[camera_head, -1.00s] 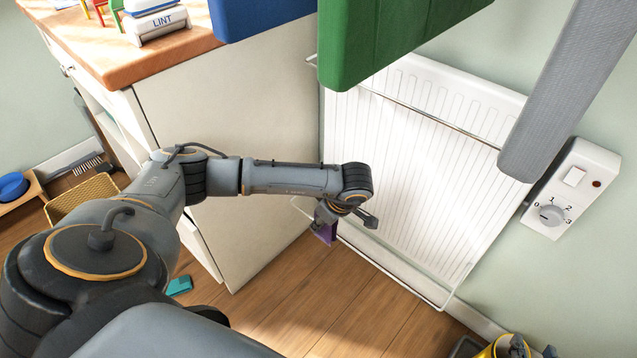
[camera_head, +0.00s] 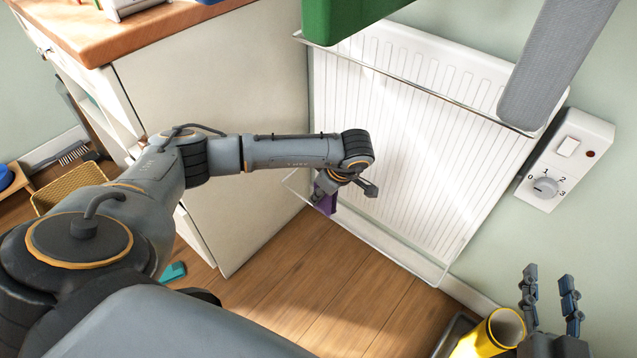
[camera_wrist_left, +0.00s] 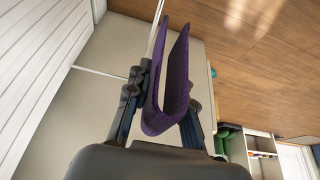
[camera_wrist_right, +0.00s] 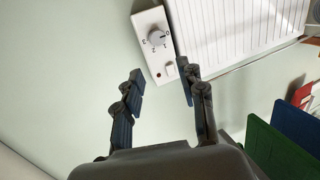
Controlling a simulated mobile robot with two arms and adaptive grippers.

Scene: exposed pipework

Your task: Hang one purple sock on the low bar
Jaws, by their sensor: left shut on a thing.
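A purple sock (camera_head: 326,203) is in my left gripper (camera_head: 340,195) in the head view, near the left end of the thin white low bar (camera_head: 390,256) in front of the radiator. In the left wrist view the sock (camera_wrist_left: 160,120) is folded in a U between the shut fingers (camera_wrist_left: 163,95). A thin white rod (camera_wrist_left: 100,73) of the rack passes close behind the sock there. I cannot tell whether the sock touches or straddles the bar. My right gripper (camera_head: 550,285) is open and empty at the lower right; it also shows in the right wrist view (camera_wrist_right: 160,85).
A metal upper bar (camera_head: 410,82) crosses the white radiator (camera_head: 400,150); green cloth (camera_head: 345,15) and grey cloth (camera_head: 555,65) hang above. A cabinet (camera_head: 215,130) stands left. A control box (camera_head: 567,160) is on the wall. A yellow container (camera_head: 490,335) stands near my right gripper.

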